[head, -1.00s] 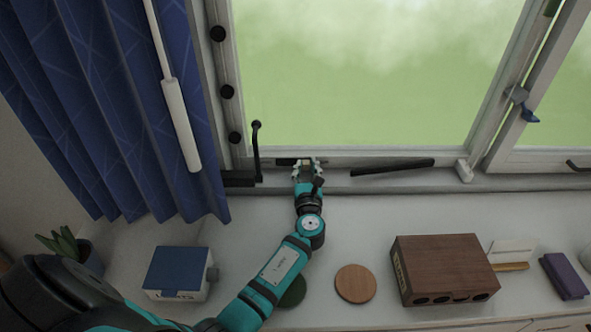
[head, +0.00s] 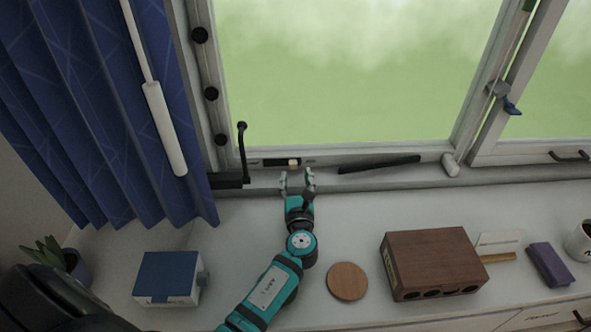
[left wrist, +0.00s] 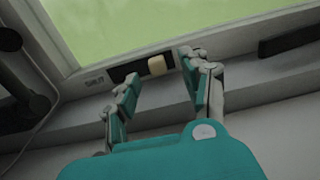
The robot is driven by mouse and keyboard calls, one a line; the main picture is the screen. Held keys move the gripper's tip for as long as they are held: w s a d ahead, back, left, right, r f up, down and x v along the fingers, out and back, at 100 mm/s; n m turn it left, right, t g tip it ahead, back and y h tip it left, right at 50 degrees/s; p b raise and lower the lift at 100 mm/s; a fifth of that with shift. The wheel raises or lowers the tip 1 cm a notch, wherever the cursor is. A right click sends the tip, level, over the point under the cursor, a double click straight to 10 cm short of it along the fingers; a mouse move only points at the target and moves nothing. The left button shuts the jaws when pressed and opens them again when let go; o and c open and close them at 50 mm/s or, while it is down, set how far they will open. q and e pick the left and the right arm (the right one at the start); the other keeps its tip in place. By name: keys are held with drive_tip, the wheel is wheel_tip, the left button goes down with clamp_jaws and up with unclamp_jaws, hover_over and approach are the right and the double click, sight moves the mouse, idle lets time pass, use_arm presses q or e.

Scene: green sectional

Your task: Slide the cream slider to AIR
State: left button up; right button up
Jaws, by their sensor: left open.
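The cream slider (head: 294,162) sits in a dark slot (head: 275,162) on the window's lower frame. In the left wrist view the cream slider (left wrist: 157,65) is toward the right of the dark slot (left wrist: 122,72), with dark slot showing on its left and a little on its right. A small label (left wrist: 94,81) is left of the slot; I cannot read it. No AIR marking is legible. My left gripper (head: 297,177) is open and empty, just in front of the slider and apart from it; its fingers (left wrist: 158,83) flank the slider in the wrist view. My right gripper is not in view.
A black upright handle (head: 243,150) is left of the slot; a dark bar (head: 379,164) is right of it on the frame. On the sill are a blue-topped box (head: 168,275), a wooden disc (head: 347,281) and a brown block (head: 430,262). A blue curtain (head: 95,110) hangs left.

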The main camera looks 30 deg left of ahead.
use_arm(q)
drive_tip(key=v, duration=0.7)
drive_tip(key=shift+s+d, duration=0.2)
